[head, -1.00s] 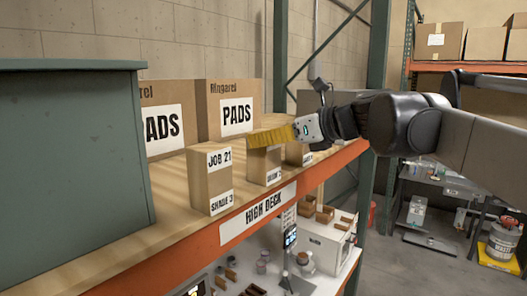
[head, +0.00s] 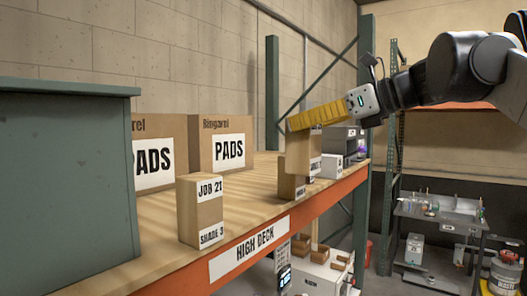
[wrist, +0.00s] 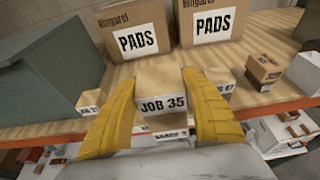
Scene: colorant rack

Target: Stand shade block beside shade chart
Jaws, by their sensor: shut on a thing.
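My gripper (head: 305,120), with yellow fingers, is shut on a tan shade block (head: 298,154). In the wrist view the block (wrist: 162,80) sits between the fingers, upright, with "JOB 35" on its label. It is raised above the high deck (head: 160,222). Another tan block (head: 288,188) stands on the deck below and behind it in the head view. The "JOB 21" "SHADE 3" block (head: 201,210) stands alone at the front left. I cannot pick out the shade chart in either view.
Two "PADS" cartons (head: 220,143) stand along the back. A teal cabinet (head: 65,185) fills the left. A white box (head: 330,167) and a grey unit (head: 345,142) stand further along the deck. Its orange front beam (head: 330,205) marks the edge. Bare deck lies before the cartons.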

